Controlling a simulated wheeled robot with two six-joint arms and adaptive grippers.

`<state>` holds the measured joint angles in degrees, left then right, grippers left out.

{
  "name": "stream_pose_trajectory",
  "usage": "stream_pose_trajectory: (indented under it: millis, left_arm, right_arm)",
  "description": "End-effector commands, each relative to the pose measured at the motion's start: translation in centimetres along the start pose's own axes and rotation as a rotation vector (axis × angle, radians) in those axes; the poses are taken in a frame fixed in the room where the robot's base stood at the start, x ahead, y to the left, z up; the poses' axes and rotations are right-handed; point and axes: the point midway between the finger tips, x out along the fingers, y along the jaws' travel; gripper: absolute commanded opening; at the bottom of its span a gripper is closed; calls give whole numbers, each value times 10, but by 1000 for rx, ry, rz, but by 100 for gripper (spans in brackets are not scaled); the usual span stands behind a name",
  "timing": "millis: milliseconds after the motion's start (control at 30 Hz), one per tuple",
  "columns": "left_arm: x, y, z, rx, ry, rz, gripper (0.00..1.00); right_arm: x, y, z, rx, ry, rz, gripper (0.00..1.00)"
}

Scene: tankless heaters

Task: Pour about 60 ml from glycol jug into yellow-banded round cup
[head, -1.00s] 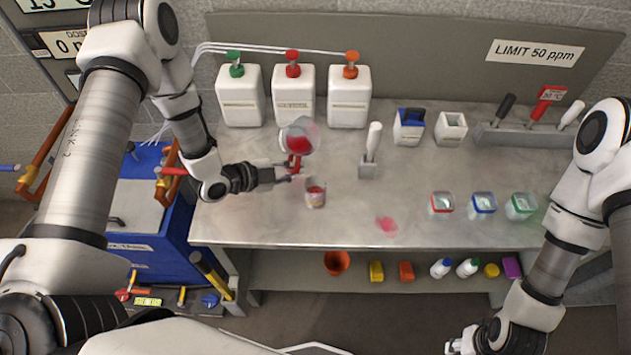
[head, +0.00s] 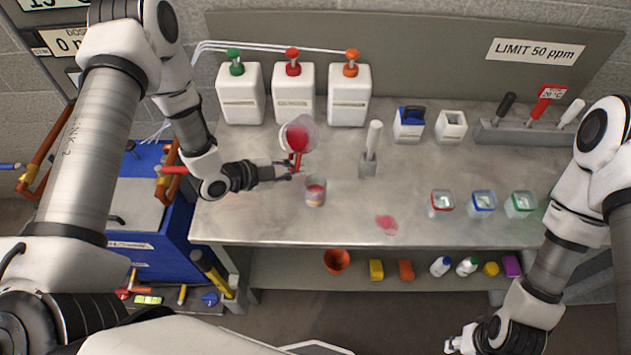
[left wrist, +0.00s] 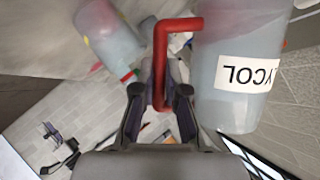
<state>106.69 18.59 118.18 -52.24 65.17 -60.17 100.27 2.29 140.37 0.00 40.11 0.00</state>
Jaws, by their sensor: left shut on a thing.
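My left gripper (head: 290,171) is shut on the red handle of the glycol jug (head: 306,130), holding it above the bench. The jug is translucent, with red liquid inside, and looks tilted. In the left wrist view the jug (left wrist: 235,95) is at the right, its label partly readable and upside down; the gripper (left wrist: 158,100) is around the red handle. A clear round cup (head: 315,196) with pinkish-red contents stands on the bench just below and right of the jug. I cannot make out its band clearly. No stream shows between them. My right gripper (head: 460,344) is low at the bottom edge, its fingers unclear.
A pink-red spill (head: 386,223) lies right of the cup. Several white pump bottles (head: 293,98) stand behind. Red, blue and green-rimmed cups (head: 483,203) stand at the right.

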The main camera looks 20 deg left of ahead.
Motion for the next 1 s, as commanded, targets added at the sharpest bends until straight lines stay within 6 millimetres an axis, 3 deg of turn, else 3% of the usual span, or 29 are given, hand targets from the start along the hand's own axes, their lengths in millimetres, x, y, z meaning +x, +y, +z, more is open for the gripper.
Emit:
stream_pose_trajectory:
  millis: [767,1000]
  left_arm:
    - [0,0,0,-3,2,1,0]
    - [1,0,3,-115,42,51,0]
  right_arm:
    - [0,0,0,0,0,0,40]
    - [4,0,0,0,0,0,40]
